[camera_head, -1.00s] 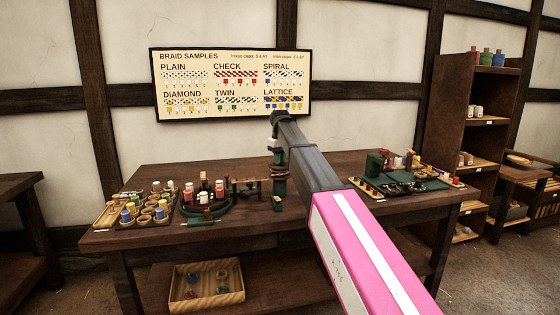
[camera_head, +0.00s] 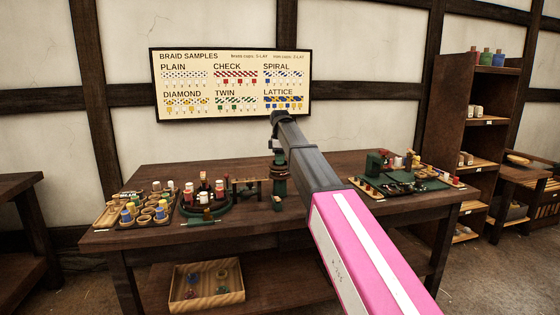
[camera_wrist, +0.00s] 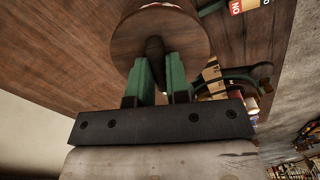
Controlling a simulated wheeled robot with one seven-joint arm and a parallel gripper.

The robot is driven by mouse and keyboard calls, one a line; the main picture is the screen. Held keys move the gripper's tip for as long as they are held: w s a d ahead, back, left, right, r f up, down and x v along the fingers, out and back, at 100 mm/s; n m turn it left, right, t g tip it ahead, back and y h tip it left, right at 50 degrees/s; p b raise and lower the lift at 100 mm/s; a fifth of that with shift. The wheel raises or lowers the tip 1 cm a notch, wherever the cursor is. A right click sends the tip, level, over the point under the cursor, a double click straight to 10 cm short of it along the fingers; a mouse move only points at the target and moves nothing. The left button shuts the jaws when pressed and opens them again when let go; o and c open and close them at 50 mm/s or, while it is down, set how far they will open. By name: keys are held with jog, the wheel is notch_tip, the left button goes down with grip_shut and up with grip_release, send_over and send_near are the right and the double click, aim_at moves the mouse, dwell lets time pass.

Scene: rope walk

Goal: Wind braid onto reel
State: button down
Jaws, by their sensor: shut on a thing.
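In the wrist view a round brown wooden disc (camera_wrist: 187,35), which looks like the reel's end face, fills the top middle. A dark peg (camera_wrist: 154,48) stands out from its middle. The green fingers of my gripper (camera_wrist: 159,66) are closed on this peg from both sides. A small bit of red and white shows at the disc's top edge; I cannot tell whether it is braid. In the head view my gripper (camera_head: 279,168) points down over the middle of the table, and the reel there is too small to make out.
The dark wooden table (camera_head: 330,172) carries a tray of bobbins (camera_head: 150,207) at left, a round green stand (camera_head: 208,205) beside it and a green device (camera_head: 378,163) at right. An open wooden box (camera_head: 207,296) is below. A braid sample board (camera_head: 232,84) hangs behind.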

jog(key=shift+n, duration=1.9)
jog(key=c, duration=1.1)
grip_release()
notch_tip(320, 180, up, 11)
